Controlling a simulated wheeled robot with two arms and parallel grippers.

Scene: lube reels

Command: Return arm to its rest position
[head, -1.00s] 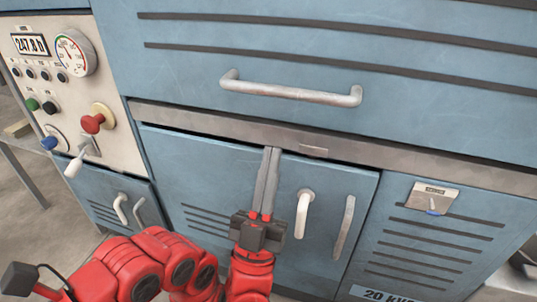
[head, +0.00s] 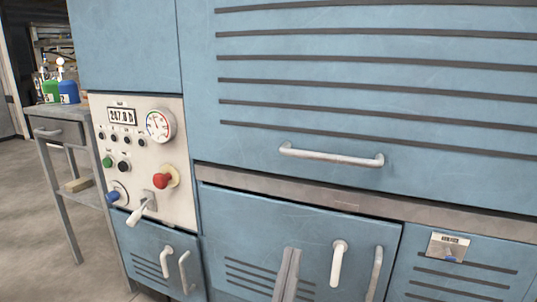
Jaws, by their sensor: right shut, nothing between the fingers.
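My right gripper (head: 287,272) shows at the bottom of the head view, in front of the lower middle door (head: 320,232) of the blue cabinet. Only its grey fingers show; they are together, with nothing between them. The rest of my right arm is below the picture. The fingers are left of the door's white lever handle (head: 338,262) and appear apart from it. My left gripper is not in view.
The blue cabinet fills most of the view, with a long bar handle (head: 331,156) above. A workbench (head: 62,112) with green and blue containers stands far left; open floor lies below.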

